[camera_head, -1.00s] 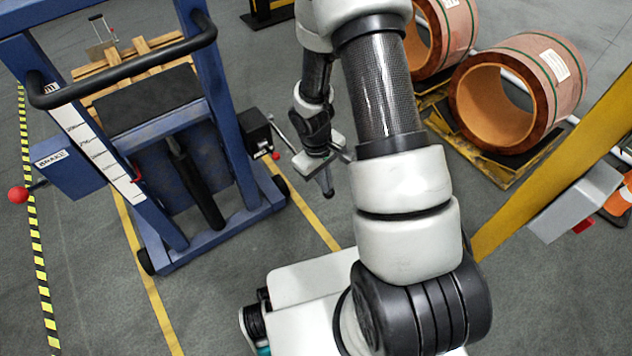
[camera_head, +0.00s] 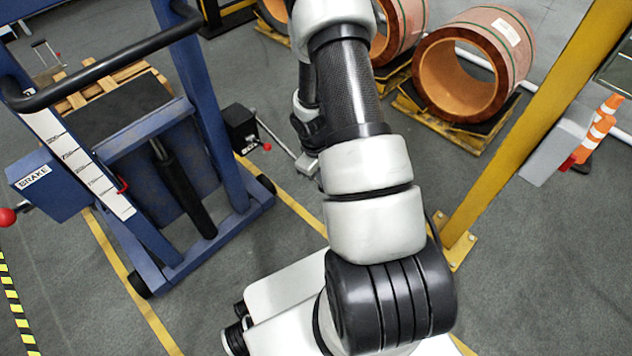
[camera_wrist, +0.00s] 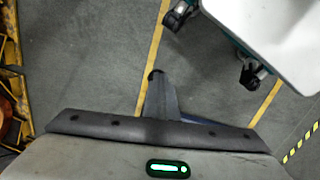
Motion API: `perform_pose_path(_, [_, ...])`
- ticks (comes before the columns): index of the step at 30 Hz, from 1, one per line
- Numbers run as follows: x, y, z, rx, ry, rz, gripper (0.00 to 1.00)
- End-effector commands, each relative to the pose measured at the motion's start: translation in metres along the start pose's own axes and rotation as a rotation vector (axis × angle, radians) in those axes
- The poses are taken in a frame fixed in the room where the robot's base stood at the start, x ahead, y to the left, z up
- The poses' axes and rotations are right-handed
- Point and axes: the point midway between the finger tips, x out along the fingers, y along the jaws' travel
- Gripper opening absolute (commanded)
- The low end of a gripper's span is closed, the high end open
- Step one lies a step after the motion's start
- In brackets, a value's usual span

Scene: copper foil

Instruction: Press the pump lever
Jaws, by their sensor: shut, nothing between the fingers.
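The blue lift cart (camera_head: 212,130) stands at the left in the head view. A black box (camera_head: 240,124) sits on its right side. A thin metal rod, seemingly the pump lever (camera_head: 275,137), slants from this box down to the right towards my gripper. A small red tip (camera_head: 267,147) shows below the rod. My gripper (camera_wrist: 156,76) is shut and empty, pointing over bare floor in the wrist view.
A brake box (camera_head: 36,178) with a red ball knob (camera_head: 7,217) is on the cart's left. Copper foil rolls (camera_head: 470,65) lie on pallets at the back right. A yellow post (camera_head: 530,120) stands at the right, near an orange cone (camera_head: 597,130). Floor between cart and post is clear.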

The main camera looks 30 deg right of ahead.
Motion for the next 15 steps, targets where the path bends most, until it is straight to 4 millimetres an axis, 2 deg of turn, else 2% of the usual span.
perform_pose_path(1, [0.0118, -0.0021, 0.0028, 0.003, -0.003, -0.008, 0.00])
perform_pose_path(15, [0.0174, 0.0034, -0.0002, 0.005, 0.006, -0.004, 0.00])
